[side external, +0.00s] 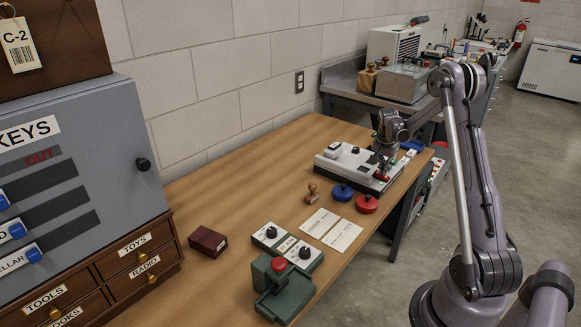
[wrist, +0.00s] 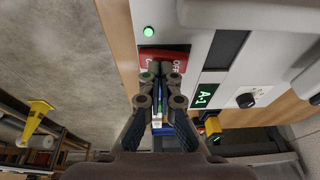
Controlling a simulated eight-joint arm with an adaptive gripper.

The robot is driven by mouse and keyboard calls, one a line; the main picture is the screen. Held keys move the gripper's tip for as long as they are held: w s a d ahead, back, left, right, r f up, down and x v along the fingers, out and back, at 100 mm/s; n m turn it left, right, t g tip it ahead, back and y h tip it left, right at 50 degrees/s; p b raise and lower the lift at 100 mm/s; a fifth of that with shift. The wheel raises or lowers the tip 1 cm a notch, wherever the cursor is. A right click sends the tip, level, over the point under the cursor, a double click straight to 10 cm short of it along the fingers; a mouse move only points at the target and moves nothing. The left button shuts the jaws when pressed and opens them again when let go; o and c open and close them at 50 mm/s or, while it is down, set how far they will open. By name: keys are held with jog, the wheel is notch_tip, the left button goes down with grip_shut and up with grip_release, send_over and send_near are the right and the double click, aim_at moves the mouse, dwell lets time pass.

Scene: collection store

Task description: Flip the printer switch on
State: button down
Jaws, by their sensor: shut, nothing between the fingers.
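The printer (side external: 345,162) is a white box on a dark base at the far end of the wooden table. In the wrist view its white top (wrist: 200,45) shows a red switch (wrist: 152,55) with "OFF" lettering at its right end. My gripper (wrist: 163,70) is shut and empty, with its fingertips right at the switch and covering part of it. I cannot tell whether they touch it or which way it is tipped. In the side view my gripper (side external: 382,168) is over the printer's right part.
A lit green lamp (wrist: 148,31), a green "A-1" display (wrist: 205,96) and a black knob (wrist: 246,100) are near the switch.

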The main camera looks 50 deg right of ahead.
jog(key=shift+r, duration=0.1)
jog(key=s+a+r, duration=0.1)
jog(key=s+r, duration=0.1)
jog(key=r, duration=0.4)
jog(key=s+a+r, duration=0.1)
jog(key=a+r, duration=0.1)
jog(key=r, duration=0.5)
jog(key=shift+s, duration=0.4)
jog(key=shift+w, duration=0.1)
